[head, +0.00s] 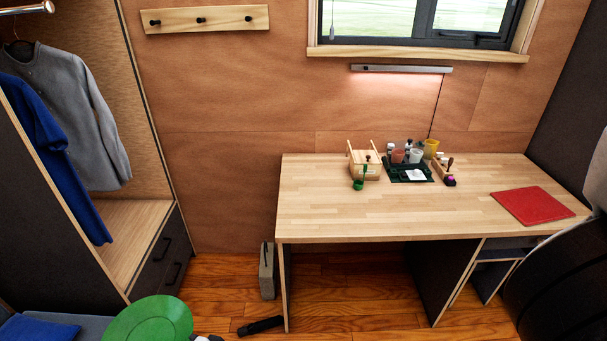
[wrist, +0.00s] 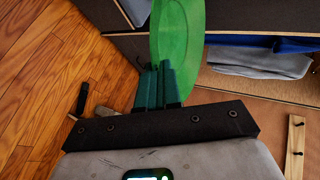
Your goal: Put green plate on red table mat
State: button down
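The green plate (head: 148,320) is at the bottom left of the head view, its lower part cut off by the picture edge. In the wrist view the plate (wrist: 180,35) stands out beyond my gripper (wrist: 165,72), whose teal fingers are closed on its near edge. The plate is held in the air, away from the desk. The red table mat (head: 533,206) lies flat and bare on the right part of the wooden desk, far to the right of the plate.
The desk (head: 350,215) has clear room in front and left of the mat. A wooden box (head: 364,165), a dark green tray (head: 408,173) and several cups stand at its back. An open wardrobe (head: 140,240) is at left. A grey block (head: 267,270) stands beside the desk.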

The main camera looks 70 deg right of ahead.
aim_at(525, 204)
jog(key=z, duration=0.45)
jog(key=k+z, duration=0.1)
jog(key=z, duration=0.35)
jog(key=k+z, duration=0.1)
jog(key=z, duration=0.75)
jog(key=l+z, duration=0.1)
jog(key=z, duration=0.3)
jog(key=l+z, duration=0.1)
jog(key=z, duration=0.25)
jog(key=l+z, duration=0.1)
jog(key=z, duration=0.3)
jog(key=l+z, duration=0.1)
jog(key=z, duration=0.3)
jog(key=i, duration=0.25)
